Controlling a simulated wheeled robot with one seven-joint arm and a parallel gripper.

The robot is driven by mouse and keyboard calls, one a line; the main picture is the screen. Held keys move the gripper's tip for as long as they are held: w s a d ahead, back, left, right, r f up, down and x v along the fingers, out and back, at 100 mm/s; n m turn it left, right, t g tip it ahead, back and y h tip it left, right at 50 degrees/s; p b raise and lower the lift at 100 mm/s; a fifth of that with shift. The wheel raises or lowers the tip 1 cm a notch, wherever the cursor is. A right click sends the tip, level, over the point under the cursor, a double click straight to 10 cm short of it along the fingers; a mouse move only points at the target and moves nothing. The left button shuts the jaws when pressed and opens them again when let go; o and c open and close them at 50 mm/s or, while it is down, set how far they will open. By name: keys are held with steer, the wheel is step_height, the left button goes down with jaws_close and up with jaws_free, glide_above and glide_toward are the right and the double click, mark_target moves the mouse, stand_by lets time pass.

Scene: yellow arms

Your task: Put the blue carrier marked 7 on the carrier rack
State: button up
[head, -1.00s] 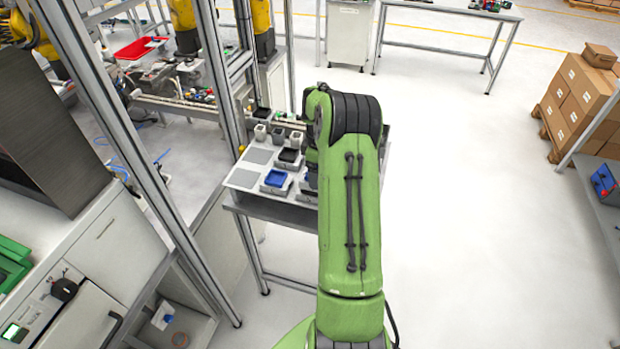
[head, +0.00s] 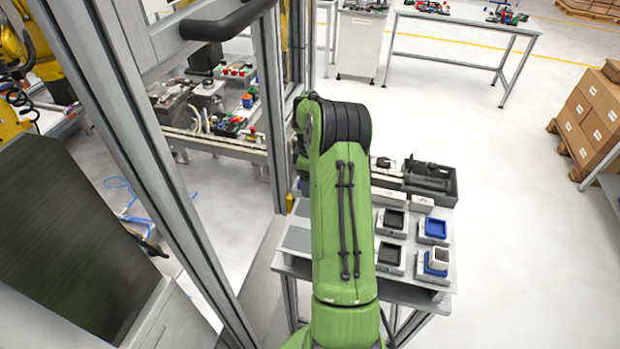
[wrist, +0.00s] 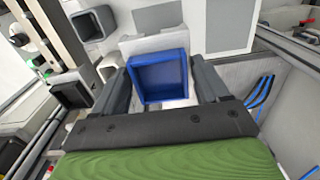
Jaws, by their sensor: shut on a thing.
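My gripper (wrist: 161,82) is shut on a blue square open-topped carrier (wrist: 160,76), which sits between its two dark fingers in the wrist view. No number can be read on it from here. Below and beyond it are a white surface and flat grey squares (wrist: 217,20); I cannot tell whether the carrier touches that surface. In the head view my green arm hides the gripper and held carrier. I cannot tell for sure which part is the carrier rack. Another blue carrier (head: 434,228) stands on the table, and a further blue one (head: 432,270) holds a pale cup.
Black carriers (head: 393,219) and a dark tray (head: 430,182) stand on the table (head: 412,295) right of my arm. A metal frame post (head: 150,150) stands close on the left. Open floor lies to the right.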

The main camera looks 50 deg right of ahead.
steer(key=shift+s, duration=0.5)
step_height(320, 180, down, 6)
steer(key=b, duration=0.5)
steer(key=shift+f, duration=0.15)
steer(key=shift+f+b, duration=0.35)
steer(key=shift+f, duration=0.2)
steer(key=o, duration=1.3)
steer(key=shift+r, duration=0.1)
steer(key=shift+r+p, duration=2.65)
steer(key=shift+r, duration=0.9)
steer(key=shift+f, duration=0.1)
